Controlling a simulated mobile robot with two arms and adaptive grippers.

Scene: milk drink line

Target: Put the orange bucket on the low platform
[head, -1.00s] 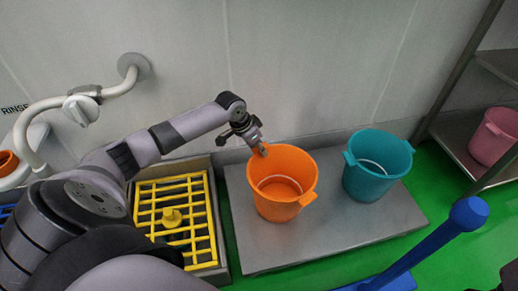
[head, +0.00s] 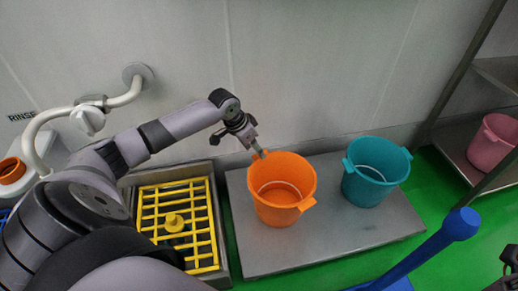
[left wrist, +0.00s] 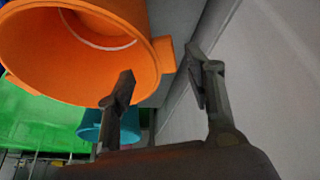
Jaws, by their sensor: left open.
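The orange bucket (head: 284,213) stands upright on the low grey metal platform (head: 290,256), left of the teal bucket. It looks empty. My left gripper (head: 261,152) is at its back-left rim, by the wall side. In the left wrist view the jaws (left wrist: 160,66) are open, with the orange side tab of the bucket (left wrist: 110,62) just beyond and between the fingertips. No grip on it shows; whether a finger touches it I cannot tell. A dark part of my right gripper (head: 510,257) shows at the right edge, its jaws unclear.
The teal bucket (head: 370,188) stands on the platform's right part. A yellow grate (head: 176,222) lies left of the platform. A blue-handled tool (head: 425,248) rises in front right. A pink bucket (head: 490,142) sits on a rack. The wall is close behind.

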